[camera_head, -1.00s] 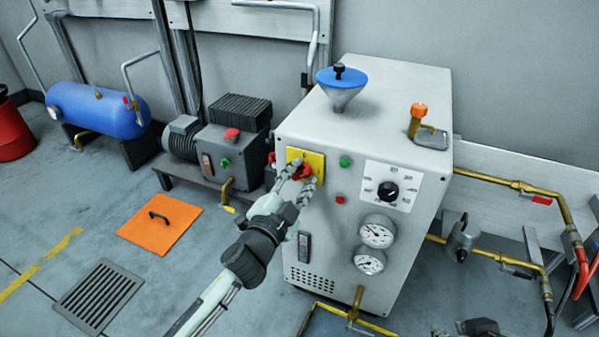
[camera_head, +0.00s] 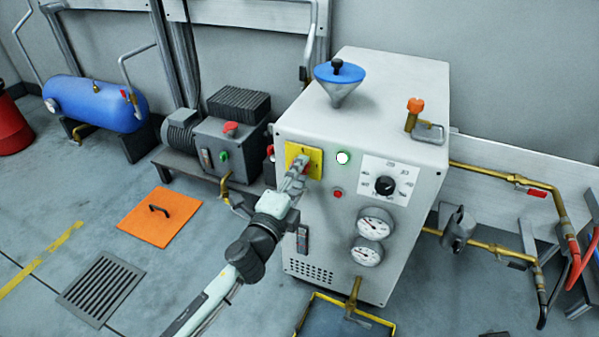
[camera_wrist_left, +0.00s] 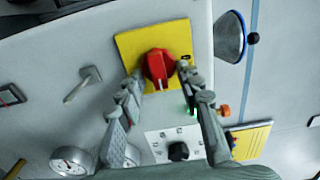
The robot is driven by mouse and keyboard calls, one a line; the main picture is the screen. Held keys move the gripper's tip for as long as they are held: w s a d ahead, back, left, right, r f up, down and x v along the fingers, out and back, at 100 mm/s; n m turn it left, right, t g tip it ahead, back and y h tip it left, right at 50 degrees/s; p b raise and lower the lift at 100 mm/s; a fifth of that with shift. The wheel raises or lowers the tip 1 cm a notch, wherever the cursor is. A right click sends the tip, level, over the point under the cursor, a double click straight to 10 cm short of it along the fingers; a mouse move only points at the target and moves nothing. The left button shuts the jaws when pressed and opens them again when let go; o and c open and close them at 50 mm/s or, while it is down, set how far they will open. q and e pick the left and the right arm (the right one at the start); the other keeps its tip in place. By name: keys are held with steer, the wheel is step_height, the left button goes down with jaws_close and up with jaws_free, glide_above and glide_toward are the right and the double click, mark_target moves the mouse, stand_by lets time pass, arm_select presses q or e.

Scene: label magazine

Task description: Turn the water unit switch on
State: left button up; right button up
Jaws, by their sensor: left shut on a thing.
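The water unit is a light grey cabinet (camera_head: 380,105) in the middle of the head view. Its switch is a red rotary knob (camera_wrist_left: 158,66) on a yellow plate (camera_head: 296,152), on the front face at upper left. The knob is mostly hidden behind my fingers in the head view. My left gripper (camera_head: 303,168) is at the plate; in the left wrist view its fingers (camera_wrist_left: 160,76) stand on both sides of the knob, shut on it. A green lamp (camera_head: 342,158) beside the plate glows bright. My right gripper does not show.
A red button (camera_head: 337,194), a black dial (camera_head: 385,185) and two gauges (camera_head: 374,223) are on the same face. A pump (camera_head: 230,140) stands close on the left. Brass pipes (camera_head: 490,170) run on the right. An orange hatch (camera_head: 160,216) lies on the floor.

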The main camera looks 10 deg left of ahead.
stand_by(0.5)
arm_select(q)
steer(key=o, duration=1.2)
steer(key=shift+c, duration=0.2)
steer(key=v, duration=1.2)
